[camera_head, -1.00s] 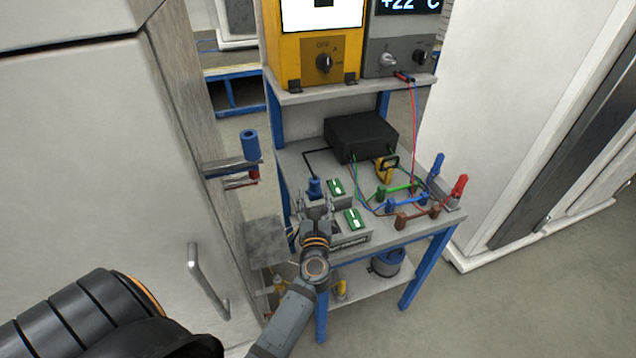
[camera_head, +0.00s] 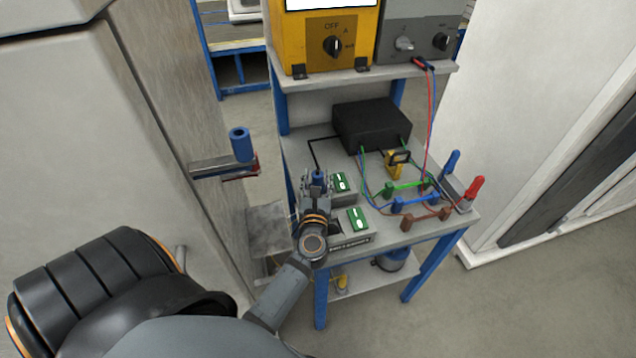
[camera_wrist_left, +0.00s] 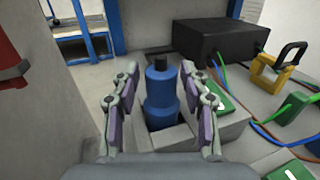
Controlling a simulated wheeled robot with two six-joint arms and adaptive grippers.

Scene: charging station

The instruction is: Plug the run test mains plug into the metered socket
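A blue plug (camera_head: 318,178) stands upright on the table's left side; a black cable runs from its area to the black box. In the left wrist view the plug (camera_wrist_left: 161,95) has a black top, and its base sits in a dark square recess in a grey socket block (camera_wrist_left: 196,133). The block carries a green panel (camera_wrist_left: 218,96). My left gripper (camera_head: 316,188) is at the plug. In the left wrist view the gripper (camera_wrist_left: 163,112) has one finger on each side, with narrow gaps visible. Whether the plug is fully seated is hidden. My right gripper is out of view.
A second green panel (camera_head: 358,219) is on the nearer block. The black box (camera_head: 371,125), yellow clamp (camera_head: 398,163) and green, blue and brown leads lie to the right. A blue cylinder on a bracket (camera_head: 241,145) juts out at left. A shelf with the yellow instrument (camera_head: 322,38) is behind.

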